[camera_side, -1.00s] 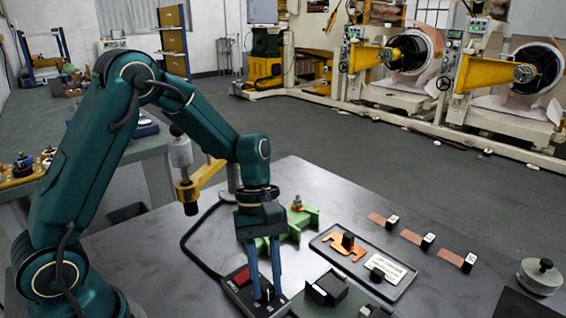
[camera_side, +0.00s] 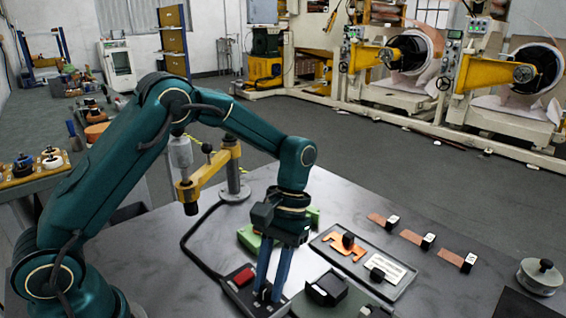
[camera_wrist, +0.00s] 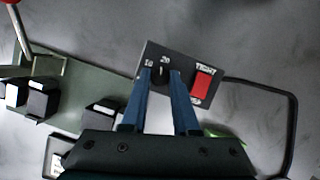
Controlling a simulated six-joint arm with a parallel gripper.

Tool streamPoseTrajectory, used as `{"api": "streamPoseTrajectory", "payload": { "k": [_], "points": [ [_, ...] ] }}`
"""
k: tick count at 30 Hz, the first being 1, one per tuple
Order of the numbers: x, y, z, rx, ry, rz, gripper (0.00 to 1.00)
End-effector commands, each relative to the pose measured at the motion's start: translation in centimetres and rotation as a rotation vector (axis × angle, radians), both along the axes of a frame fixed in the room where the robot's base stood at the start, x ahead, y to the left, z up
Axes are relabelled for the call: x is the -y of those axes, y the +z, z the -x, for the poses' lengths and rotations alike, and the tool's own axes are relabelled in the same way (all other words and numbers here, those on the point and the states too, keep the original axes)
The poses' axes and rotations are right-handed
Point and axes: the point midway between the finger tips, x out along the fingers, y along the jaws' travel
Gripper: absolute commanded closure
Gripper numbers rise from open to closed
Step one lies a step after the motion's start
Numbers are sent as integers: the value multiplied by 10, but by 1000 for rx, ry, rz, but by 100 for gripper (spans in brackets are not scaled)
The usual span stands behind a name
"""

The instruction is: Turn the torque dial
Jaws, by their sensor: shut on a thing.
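The torque dial is a small black knob (camera_wrist: 160,77) on the dark control box (camera_wrist: 184,62). White number marks show beside it in the wrist view. The box (camera_side: 228,287) lies at the near edge of the table in the side view, with a red switch (camera_side: 243,277) left of the dial. The switch also shows in the wrist view (camera_wrist: 203,83). My gripper (camera_side: 268,297) has its blue fingers down on the box, one on each side of the dial, shut on it. The fingers (camera_wrist: 162,73) hide part of the knob. In the side view they slant, leaning right at the top.
A green fixture (camera_side: 250,238) stands just behind my gripper. A dark tray (camera_side: 400,283) with a copper piece lies to the right, with black blocks (camera_side: 327,288) nearer. A yellow arm on a post (camera_side: 207,177) stands behind left. A black cable runs from the box.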

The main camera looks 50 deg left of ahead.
Motion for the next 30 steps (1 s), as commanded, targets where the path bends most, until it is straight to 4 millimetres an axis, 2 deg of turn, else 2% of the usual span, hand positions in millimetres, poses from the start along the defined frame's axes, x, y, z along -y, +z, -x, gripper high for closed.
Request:
{"api": "streamPoseTrajectory", "payload": {
  "k": [12,29,30],
  "points": [
    [1,1,-1,2,-193,-2,100],
    [1,1,-1,3,-220,-1,100],
    [1,1,-1,3,-219,-1,60]
  ]
}}
